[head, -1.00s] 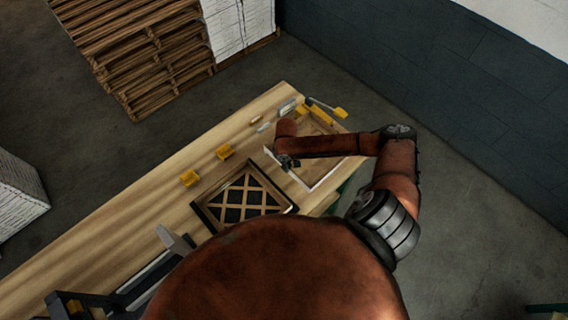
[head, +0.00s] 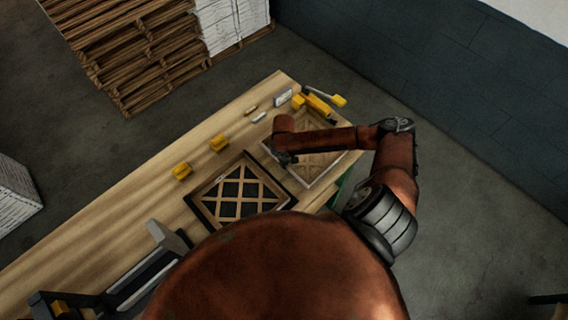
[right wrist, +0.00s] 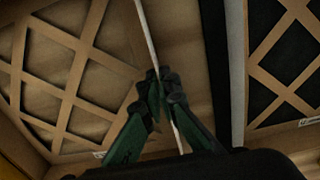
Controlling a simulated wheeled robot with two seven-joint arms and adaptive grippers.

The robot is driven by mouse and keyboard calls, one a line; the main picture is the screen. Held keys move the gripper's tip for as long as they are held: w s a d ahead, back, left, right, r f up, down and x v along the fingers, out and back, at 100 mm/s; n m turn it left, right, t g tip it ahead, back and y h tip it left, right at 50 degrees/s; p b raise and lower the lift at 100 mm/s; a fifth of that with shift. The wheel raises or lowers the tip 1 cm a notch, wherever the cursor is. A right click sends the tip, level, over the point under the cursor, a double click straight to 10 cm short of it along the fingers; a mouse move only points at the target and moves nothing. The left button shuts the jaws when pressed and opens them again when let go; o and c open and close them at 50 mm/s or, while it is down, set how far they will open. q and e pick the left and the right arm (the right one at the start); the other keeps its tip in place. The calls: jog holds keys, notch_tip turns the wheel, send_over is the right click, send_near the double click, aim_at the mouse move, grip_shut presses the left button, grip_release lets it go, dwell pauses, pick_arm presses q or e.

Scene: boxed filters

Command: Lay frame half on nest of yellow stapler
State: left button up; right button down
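A light wooden lattice frame half (head: 334,166) lies at the table's right end in the head view. In the right wrist view its lattice (right wrist: 72,62) fills the left side. My right gripper (head: 286,159) is at its left edge. In the right wrist view the green fingers (right wrist: 161,88) are close together, one on each side of a thin pale rim, and look shut on it. A yellow tool (head: 319,104), perhaps the stapler, lies behind the frame half. I cannot tell which part is its nest. My left gripper is not in view.
A dark-backed lattice frame (head: 196,204) lies left of the frame half, with a narrow gap between. A grey and black device (head: 152,266) stands at the lower left.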

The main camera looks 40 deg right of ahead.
jog(key=shift+f+p, duration=0.25)
jog(key=shift+p, duration=0.1)
jog(key=c, duration=2.7)
grip_release()
jog(key=shift+o, duration=1.4)
jog(key=shift+r, duration=0.1)
jog(key=shift+r+p, duration=2.15)
jog(key=shift+p, duration=0.65)
jog(key=o, duration=0.5)
